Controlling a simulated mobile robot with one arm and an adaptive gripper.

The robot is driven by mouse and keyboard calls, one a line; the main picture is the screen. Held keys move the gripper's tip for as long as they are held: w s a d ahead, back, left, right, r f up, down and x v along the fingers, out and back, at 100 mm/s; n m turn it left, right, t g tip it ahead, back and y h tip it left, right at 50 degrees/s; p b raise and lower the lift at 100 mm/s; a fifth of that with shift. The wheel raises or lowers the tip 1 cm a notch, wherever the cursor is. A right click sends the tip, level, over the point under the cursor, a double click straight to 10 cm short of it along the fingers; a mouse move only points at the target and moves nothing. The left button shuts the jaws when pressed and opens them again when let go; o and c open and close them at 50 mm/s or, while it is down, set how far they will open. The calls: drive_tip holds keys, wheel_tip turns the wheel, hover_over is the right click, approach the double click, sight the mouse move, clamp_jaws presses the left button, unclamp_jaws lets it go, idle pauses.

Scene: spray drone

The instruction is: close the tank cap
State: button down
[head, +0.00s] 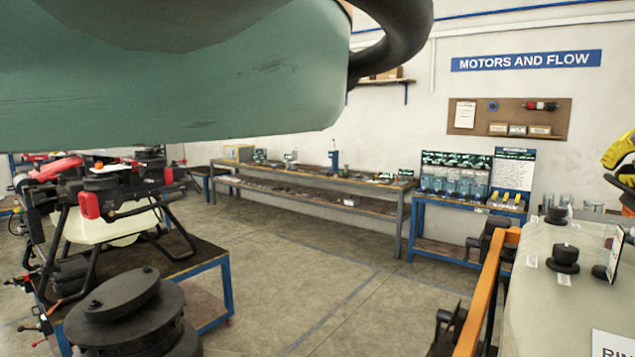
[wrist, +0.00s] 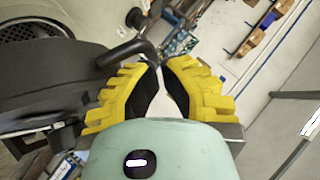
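My gripper (wrist: 159,68) has yellow ribbed fingers with black inner pads. Its tips come together in the wrist view, with a gap nearer the palm, and nothing shows between the pads. The gripper's yellow part (head: 621,158) is cut off at the right edge of the head view. A dark round lid (wrist: 50,75), seemingly the tank cap, fills the left of the wrist view. Its black curved bar (wrist: 125,52) ends close beside the left fingertip; I cannot tell whether they touch. A round mesh opening (wrist: 22,28) shows beyond the lid, so the lid appears raised.
A pale tank (head: 555,305) with small black caps (head: 565,257) stands at right beside an orange rail (head: 488,290). A drone (head: 105,205) sits on a blue-legged stand at left. A black round stacked part (head: 125,310) is in the left foreground. The middle floor is clear.

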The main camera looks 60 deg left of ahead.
drive_tip(key=a+f+b, duration=0.1)
drive_tip(key=f+b, duration=0.1)
drive_tip(key=a+f+b, duration=0.1)
drive_tip(key=f+b, duration=0.1)
drive_tip(key=s+a+f+b, duration=0.1)
drive_tip(key=f+b, duration=0.1)
drive_tip(key=f, duration=0.1)
drive_tip(key=shift+a+f, duration=0.1)
drive_tip(key=shift+a+f+n+h+b, duration=0.1)
drive_tip(key=shift+f+n+h+b, duration=0.35)
drive_tip(key=shift+f+b, duration=0.4)
drive_tip(key=shift+r, duration=0.15)
drive_tip(key=s+r, duration=0.7)
drive_tip(key=r, duration=0.4)
drive_tip(key=shift+s+r, duration=0.2)
drive_tip(key=shift+r, duration=0.05)
